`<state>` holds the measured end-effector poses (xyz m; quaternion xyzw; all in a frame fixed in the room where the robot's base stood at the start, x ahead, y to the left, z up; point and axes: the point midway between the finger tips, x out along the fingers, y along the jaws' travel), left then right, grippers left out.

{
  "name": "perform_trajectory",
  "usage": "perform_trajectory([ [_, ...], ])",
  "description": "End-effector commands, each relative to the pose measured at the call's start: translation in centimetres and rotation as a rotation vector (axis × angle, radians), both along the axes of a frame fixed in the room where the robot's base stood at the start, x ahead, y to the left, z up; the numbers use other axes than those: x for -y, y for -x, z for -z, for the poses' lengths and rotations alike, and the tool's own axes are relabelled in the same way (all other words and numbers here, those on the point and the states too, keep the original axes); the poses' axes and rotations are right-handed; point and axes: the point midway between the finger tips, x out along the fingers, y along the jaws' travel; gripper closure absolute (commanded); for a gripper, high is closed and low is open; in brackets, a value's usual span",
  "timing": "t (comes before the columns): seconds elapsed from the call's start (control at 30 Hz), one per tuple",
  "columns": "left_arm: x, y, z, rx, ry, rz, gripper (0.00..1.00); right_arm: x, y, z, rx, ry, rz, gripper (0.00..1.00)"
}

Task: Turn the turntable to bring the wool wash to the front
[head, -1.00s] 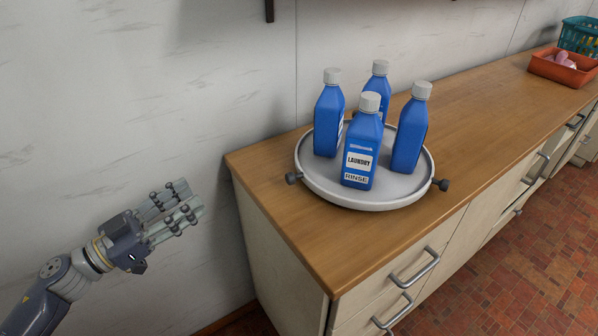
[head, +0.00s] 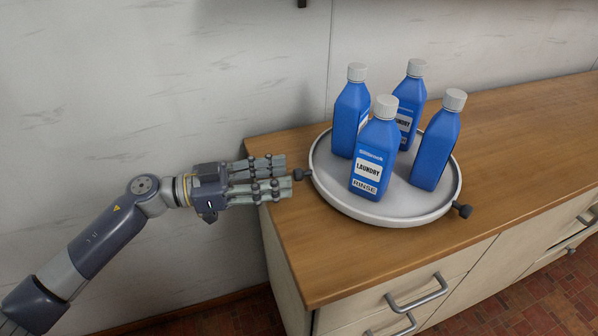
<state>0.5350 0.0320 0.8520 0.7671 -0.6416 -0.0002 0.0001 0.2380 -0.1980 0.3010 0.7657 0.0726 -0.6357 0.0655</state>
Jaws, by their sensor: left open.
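The round pale turntable (head: 400,214) stands on the wooden counter and carries several blue bottles with grey caps. The front bottle (head: 375,150) reads LAUNDRY RINSE. The back bottle (head: 411,92) shows part of a LAUNDRY label, its lower line hidden. The left bottle (head: 346,110) shows only a label edge, and the right bottle (head: 437,145) shows no label. I cannot tell which is the wool wash. Dark knobs stick out at the rim's left (head: 300,175) and right (head: 464,210). My left gripper (head: 282,175) is open, its fingertips right by the left knob; contact is unclear. My right gripper is out of view.
The counter (head: 520,160) is clear to the right of the turntable. Its left end lies under my left gripper. The pale wall (head: 150,80) stands close behind. Drawers with metal handles (head: 418,292) face the front.

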Motion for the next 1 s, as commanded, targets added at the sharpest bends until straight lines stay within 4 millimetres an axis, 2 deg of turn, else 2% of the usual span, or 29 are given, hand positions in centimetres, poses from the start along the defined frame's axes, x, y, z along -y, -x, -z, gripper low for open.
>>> perform_trajectory([
  [0.1,2.2,-0.4,-0.1,0.001,0.003,0.002,0.6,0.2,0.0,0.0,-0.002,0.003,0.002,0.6],
  [0.23,3.6,-0.7,-0.1,0.001,0.002,-0.001,0.6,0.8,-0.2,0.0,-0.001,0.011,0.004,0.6],
  [0.4,4.5,-0.9,0.0,-0.001,0.0,-0.001,0.6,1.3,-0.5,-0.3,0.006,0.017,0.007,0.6],
  [0.63,4.5,-0.9,0.0,-0.001,0.0,-0.002,0.6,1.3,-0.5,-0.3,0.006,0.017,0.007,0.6],
  [0.67,4.5,-0.9,0.0,0.0,0.0,-0.002,0.62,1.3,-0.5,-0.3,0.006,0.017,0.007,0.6],
  [0.83,4.5,-0.9,0.0,0.0,0.0,-0.002,1.0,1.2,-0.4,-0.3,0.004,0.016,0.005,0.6],
  [1.0,4.5,-0.9,0.0,0.0,0.0,-0.002,1.0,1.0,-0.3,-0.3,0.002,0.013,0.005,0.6],
])
